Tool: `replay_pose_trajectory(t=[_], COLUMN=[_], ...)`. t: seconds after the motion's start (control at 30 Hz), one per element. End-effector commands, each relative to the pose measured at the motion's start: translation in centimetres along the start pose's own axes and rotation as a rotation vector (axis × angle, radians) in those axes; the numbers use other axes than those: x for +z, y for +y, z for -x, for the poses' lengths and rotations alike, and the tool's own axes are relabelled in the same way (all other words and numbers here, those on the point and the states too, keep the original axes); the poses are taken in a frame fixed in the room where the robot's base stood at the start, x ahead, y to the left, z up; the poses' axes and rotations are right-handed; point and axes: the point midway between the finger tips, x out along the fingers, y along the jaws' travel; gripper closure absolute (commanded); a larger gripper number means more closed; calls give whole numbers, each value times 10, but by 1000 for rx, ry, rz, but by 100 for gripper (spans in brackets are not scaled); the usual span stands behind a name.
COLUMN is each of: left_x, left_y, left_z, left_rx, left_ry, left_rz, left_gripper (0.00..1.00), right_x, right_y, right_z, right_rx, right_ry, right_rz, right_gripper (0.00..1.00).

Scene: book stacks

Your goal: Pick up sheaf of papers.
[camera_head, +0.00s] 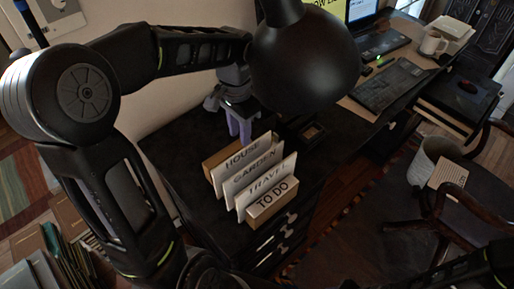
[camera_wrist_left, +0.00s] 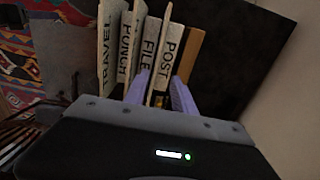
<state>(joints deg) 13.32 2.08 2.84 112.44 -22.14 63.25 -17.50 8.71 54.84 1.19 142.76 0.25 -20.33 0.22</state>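A set of upright labelled paper cards (camera_head: 255,178) stands between brown end boards on the black cabinet top. Its labels read HOUSE, GARDEN, TRAVEL and TO DO in the head view. In the left wrist view, the cards (camera_wrist_left: 152,45) show TRAVEL, PUNCH, FILE and POST. My left gripper (camera_head: 240,125) is at the far side of this set, purple fingers pointing down. In the left wrist view, its fingers (camera_wrist_left: 160,92) are apart, with the FILE and POST cards in the gap between them; contact is unclear. My right gripper is not in view.
A black lamp head (camera_head: 305,60) hangs close above the set. A small dark box (camera_head: 312,133) lies behind it. A wall borders the cabinet's left side.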

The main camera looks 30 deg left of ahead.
Motion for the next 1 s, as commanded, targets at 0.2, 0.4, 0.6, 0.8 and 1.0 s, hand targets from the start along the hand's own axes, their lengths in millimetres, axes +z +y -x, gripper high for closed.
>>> replay_pose_trajectory(t=[0.2,0.4,0.6,0.8,1.0], left_x=[2,2,2,1,1], left_y=[0,0,0,0,1], left_z=[1,-2,-22,-26,-28], left_rx=[0,0,0,-1,0], left_ry=[-6,-6,-8,-5,-6], left_rz=[-2,-2,-3,-2,-2], left_gripper=[69,69,69,69,69], right_x=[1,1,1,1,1], right_y=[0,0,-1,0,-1], right_z=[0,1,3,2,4], right_rx=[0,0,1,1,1], right_ry=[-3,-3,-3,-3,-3], right_rz=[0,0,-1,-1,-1], right_gripper=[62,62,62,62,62])
